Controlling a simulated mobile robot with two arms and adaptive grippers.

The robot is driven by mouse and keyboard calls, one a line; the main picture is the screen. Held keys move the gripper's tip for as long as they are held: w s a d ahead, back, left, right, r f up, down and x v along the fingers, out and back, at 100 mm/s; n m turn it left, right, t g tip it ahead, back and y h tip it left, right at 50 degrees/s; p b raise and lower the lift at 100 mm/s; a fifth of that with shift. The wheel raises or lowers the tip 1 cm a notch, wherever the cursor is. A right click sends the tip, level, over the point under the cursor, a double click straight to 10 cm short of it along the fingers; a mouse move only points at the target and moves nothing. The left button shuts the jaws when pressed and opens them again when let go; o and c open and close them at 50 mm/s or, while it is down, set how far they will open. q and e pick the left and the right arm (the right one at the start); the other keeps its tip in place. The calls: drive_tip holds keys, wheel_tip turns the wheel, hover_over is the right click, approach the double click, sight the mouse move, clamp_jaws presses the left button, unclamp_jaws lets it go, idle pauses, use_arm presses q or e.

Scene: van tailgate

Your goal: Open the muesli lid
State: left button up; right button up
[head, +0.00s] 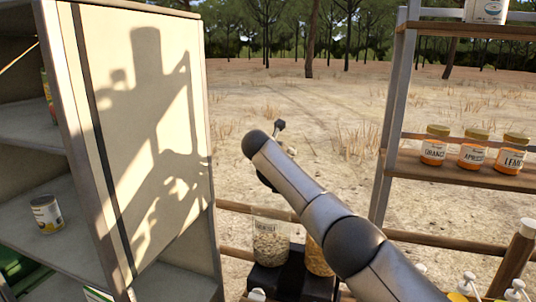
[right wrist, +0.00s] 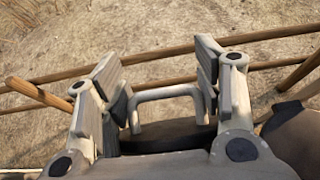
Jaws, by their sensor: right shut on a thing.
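The handle rises from a dark lid (right wrist: 170,134). My left gripper is not in view.
A second filled jar (head: 317,262) stands close to the right of the muesli. A shelf unit (head: 150,150) with a can (head: 46,214) is at left. Labelled jars (head: 473,150) line a wooden shelf at right. Pump bottles (head: 467,285) stand at the lower right. Wooden rails cross behind.

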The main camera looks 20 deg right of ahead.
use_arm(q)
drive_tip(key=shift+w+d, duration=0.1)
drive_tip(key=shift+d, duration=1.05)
use_arm(e)
drive_tip(key=shift+w+d+f+g+y, duration=0.2)
drive_tip(key=shift+d+f+g, duration=0.1)
drive_tip(key=shift+f, duration=0.25)
drive_tip(key=shift+w+d+f+g+y, duration=0.1)
drive_tip(key=shift+d+f+g+y, duration=0.15)
drive_tip(key=shift+f, duration=0.3)
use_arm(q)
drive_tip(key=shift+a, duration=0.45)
use_arm(e)
drive_tip(key=shift+a, duration=0.1)
drive_tip(key=o, duration=1.2)
drive_tip(key=shift+s, duration=0.1)
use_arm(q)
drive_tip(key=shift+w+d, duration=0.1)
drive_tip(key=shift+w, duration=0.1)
use_arm(e)
drive_tip(key=shift+s+a+r, duration=0.45)
drive_tip(key=shift+s+r, duration=0.15)
drive_tip(key=shift+r, duration=1.3)
drive_tip(key=shift+s+a+r, duration=0.4)
drive_tip(key=shift+s+r, duration=0.2)
drive_tip(key=shift+r, duration=1.35)
drive_tip(key=shift+s+a+r, duration=0.45)
drive_tip(key=shift+s+r, duration=0.15)
drive_tip(key=shift+r, duration=1.3)
